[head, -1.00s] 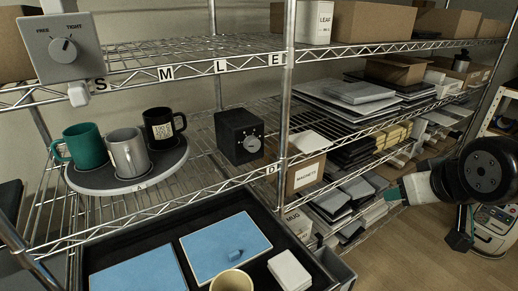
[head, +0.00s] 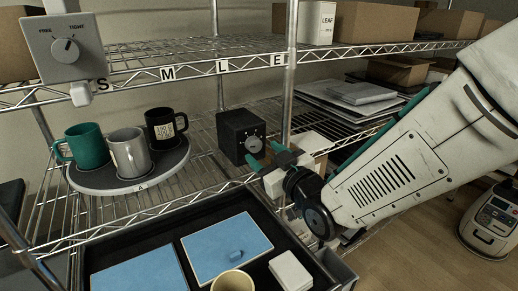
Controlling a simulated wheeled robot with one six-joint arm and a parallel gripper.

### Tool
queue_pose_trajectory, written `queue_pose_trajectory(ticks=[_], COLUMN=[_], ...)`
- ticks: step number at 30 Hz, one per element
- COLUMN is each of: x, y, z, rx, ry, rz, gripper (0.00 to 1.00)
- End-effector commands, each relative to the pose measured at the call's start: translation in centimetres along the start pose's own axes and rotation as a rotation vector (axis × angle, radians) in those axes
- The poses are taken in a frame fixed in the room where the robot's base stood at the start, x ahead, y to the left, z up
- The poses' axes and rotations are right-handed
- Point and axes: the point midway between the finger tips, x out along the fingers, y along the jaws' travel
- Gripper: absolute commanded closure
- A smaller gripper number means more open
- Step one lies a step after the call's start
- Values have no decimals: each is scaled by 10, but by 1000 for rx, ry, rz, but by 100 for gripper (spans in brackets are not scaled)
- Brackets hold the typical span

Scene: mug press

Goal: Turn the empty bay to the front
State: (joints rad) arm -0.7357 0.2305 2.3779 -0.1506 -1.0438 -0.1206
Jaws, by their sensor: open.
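A round dark turntable (head: 170,166) with a pale rim sits on the wire shelf at the left. A teal mug (head: 87,146) stands at its left, a grey mug (head: 130,152) at its front middle, and a black mug (head: 164,128) with a pale label at its back right. The bare part of its top is at the front right, and a small tag marks its front rim. My gripper (head: 265,154) is open and empty, right of the turntable, in front of the black dial box and apart from the mugs.
The black box (head: 236,135) with a dial stands right of the turntable. A grey control box (head: 68,48) with a knob hangs at upper left. Below is a dark tray with blue pads (head: 225,247), a cream cup (head: 231,282) and a white block (head: 289,271). A shelf post stands behind my gripper.

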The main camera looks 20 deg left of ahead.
Motion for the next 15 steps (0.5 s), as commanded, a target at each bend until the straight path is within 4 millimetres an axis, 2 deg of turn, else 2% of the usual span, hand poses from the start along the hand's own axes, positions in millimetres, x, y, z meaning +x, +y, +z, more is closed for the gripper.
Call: queue_pose_trajectory(ticks=[3, 6, 15], x=[18, 28, 35], y=[0, 0, 1], z=[1, 0, 0], rx=[0, 0, 0], ry=[-1, -1, -1], rz=[0, 1, 1], gripper=[44, 44, 44])
